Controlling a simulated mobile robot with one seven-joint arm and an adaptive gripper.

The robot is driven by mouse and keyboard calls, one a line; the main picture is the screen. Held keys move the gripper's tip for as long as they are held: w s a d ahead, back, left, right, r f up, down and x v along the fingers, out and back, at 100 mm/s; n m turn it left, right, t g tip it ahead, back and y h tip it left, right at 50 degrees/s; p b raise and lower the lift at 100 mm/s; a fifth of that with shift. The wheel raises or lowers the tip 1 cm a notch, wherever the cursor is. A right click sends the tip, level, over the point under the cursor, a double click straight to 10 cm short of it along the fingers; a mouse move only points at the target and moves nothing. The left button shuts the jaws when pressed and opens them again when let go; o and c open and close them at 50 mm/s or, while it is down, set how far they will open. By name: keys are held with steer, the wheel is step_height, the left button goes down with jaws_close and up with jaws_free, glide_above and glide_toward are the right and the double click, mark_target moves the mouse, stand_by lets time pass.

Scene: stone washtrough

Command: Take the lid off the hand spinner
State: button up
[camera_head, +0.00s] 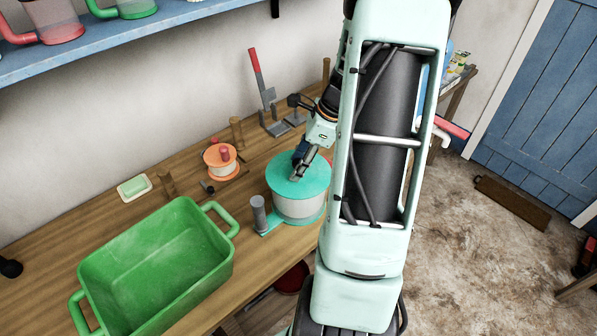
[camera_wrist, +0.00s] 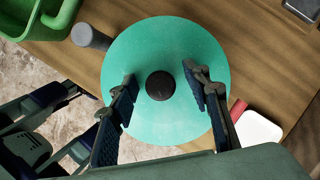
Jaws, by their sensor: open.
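The hand spinner (camera_head: 298,208) stands on the wooden bench, a pale drum on a teal base with a grey upright handle (camera_head: 258,213) at its left. Its round teal lid (camera_head: 285,172) sits on top. In the wrist view the lid (camera_wrist: 150,50) fills the middle, with a dark round knob (camera_wrist: 160,86) at its centre. My gripper (camera_wrist: 160,88) is open above the lid, with one finger on each side of the knob and a gap to both. In the head view my gripper (camera_head: 298,172) reaches down over the lid and hides the knob.
A green tub (camera_head: 160,262) stands on the bench at the left front. An orange spool-like item (camera_head: 221,161), a soap dish (camera_head: 134,188) and a red-handled tool (camera_head: 258,85) are further back. A blue shelf (camera_head: 120,38) hangs above the bench.

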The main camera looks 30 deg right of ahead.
steer(key=shift+c, duration=0.3)
jaws_close()
steer(key=shift+r, duration=0.1)
